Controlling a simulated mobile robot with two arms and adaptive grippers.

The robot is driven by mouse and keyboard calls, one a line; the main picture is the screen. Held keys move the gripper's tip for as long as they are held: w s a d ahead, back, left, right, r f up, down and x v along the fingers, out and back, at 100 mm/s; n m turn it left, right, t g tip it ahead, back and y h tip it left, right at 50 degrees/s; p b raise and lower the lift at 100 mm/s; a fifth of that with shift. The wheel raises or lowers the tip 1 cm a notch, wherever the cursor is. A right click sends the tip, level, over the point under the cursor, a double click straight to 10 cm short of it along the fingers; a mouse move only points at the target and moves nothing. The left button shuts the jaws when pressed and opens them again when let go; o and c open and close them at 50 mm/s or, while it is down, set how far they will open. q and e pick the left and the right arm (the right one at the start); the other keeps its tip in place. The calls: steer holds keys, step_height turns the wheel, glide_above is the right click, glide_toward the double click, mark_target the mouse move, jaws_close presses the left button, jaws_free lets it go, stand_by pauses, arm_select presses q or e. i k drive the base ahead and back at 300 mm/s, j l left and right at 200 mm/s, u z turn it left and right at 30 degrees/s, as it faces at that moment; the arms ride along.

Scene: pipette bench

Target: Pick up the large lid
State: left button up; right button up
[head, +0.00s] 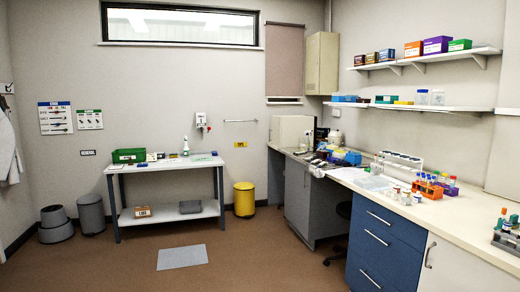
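I cannot make out a large lid for certain. Several small vials and bottles stand on the long bench (455,222) at the right, too small to tell their lids apart. An orange rack (430,190) with tubes stands among them. A grey rack (507,240) with coloured-capped tubes stands at the right edge, partly cut off. Neither of my grippers is in view.
A side table (165,167) with a green crate (128,156) stands against the back wall. A yellow bin (244,200) is right of it, and grey bins (90,214) are left. A grey mat (182,257) lies on open floor. A dark stool (344,210) is by the bench.

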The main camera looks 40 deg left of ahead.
mark_target(363, 183)
steer(key=u, duration=0.25)
steer(key=i+j+u, duration=0.25)
steer(key=i+u, duration=0.2)
steer(key=i, duration=0.3)
steer(key=i+j+u, duration=0.1)
steer(key=i+u, duration=0.25)
steer(key=i, duration=1.55)
steer(key=i+j, duration=0.1)
steer(key=i, duration=1.85)
steer(key=i+z, duration=0.25)
steer(key=i, duration=0.2)
steer(key=i+j+z, duration=0.25)
steer(key=i, duration=0.25)
steer(key=i+j+z, duration=0.25)
steer(key=i, duration=0.2)
steer(key=z, duration=2.3)
